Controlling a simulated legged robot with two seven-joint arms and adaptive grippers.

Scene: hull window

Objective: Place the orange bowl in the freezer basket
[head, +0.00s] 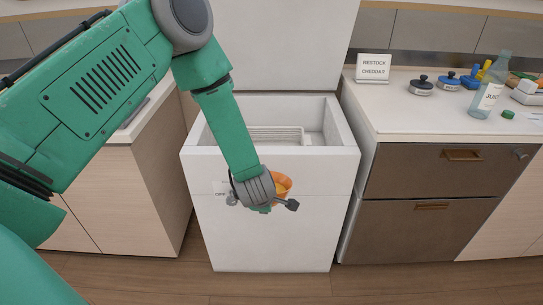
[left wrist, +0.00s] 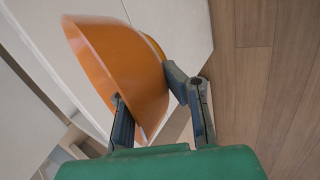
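The orange bowl (head: 283,182) is in front of the white freezer (head: 270,235), below its rim, partly hidden by my left gripper (head: 272,199). In the left wrist view the bowl (left wrist: 115,60) is tilted on its side. My left gripper (left wrist: 144,85) has one finger on the bowl's inner side and the other on its outer side, shut on the bowl wall. The bowl appears held in the air. The freezer's lid (head: 290,45) is up. A white ribbed basket (head: 277,135) shows inside the freezer, its front part hidden. My right gripper is in neither view.
A counter (head: 410,120) on the right bears a "Restock cheddar" sign (head: 374,68), a juice bottle (head: 490,88), a green cap (head: 508,114) and dark-knobbed objects. A wooden cabinet (head: 145,175) stands left of the freezer. The freezer's front wall (head: 300,167) rises behind the bowl.

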